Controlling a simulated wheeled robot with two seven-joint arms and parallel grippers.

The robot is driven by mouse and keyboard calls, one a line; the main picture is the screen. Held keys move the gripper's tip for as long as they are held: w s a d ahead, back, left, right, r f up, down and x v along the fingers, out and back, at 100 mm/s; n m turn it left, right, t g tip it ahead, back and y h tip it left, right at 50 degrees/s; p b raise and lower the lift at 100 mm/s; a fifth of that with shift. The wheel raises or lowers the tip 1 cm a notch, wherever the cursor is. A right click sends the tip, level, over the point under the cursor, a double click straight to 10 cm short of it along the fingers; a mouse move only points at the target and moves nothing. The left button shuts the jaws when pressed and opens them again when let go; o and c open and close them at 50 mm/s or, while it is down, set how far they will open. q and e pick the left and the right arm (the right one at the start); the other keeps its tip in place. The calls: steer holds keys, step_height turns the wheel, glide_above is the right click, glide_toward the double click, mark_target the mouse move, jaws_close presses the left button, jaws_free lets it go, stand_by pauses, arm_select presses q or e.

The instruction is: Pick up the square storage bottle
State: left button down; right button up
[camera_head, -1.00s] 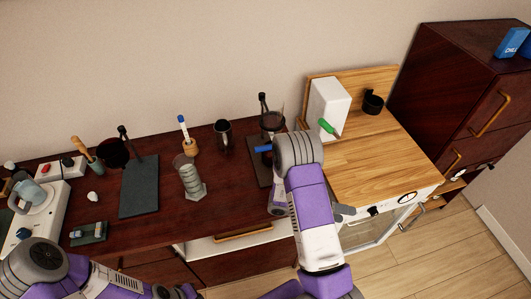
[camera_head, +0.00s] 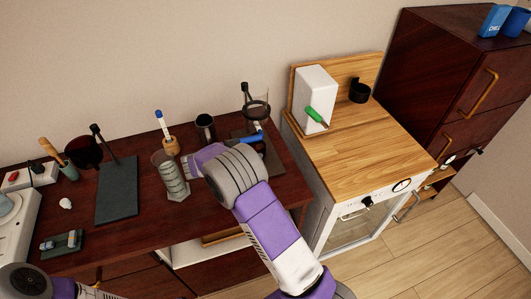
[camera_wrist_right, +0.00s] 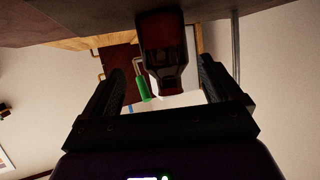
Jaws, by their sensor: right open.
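The square storage bottle (camera_wrist_right: 163,45) is a dark, reddish see-through bottle in the right wrist view, which appears upside down, so its narrow neck points down the picture. In the head view I cannot make out the bottle; my right wrist and forearm cover that part of the counter. Only part of my left arm shows, at the bottom left.
A stand with glassware (camera_head: 258,108) is behind my right arm, with a blue-handled item (camera_head: 252,137) nearby. A graduated cylinder (camera_head: 172,178), a dark cup (camera_head: 205,128) and a pen holder (camera_head: 171,147) are close on the left. The wooden stove top (camera_head: 360,150) is mostly clear.

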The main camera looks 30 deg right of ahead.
mark_target(260, 144)
steer(key=x, duration=0.5)
steer(key=b+x, duration=0.1)
steer(key=x, duration=0.1)
steer(key=shift+w+d, duration=0.2)
steer(key=shift+w, duration=0.2)
steer(key=c, duration=1.4)
steer(key=shift+c, duration=0.6)
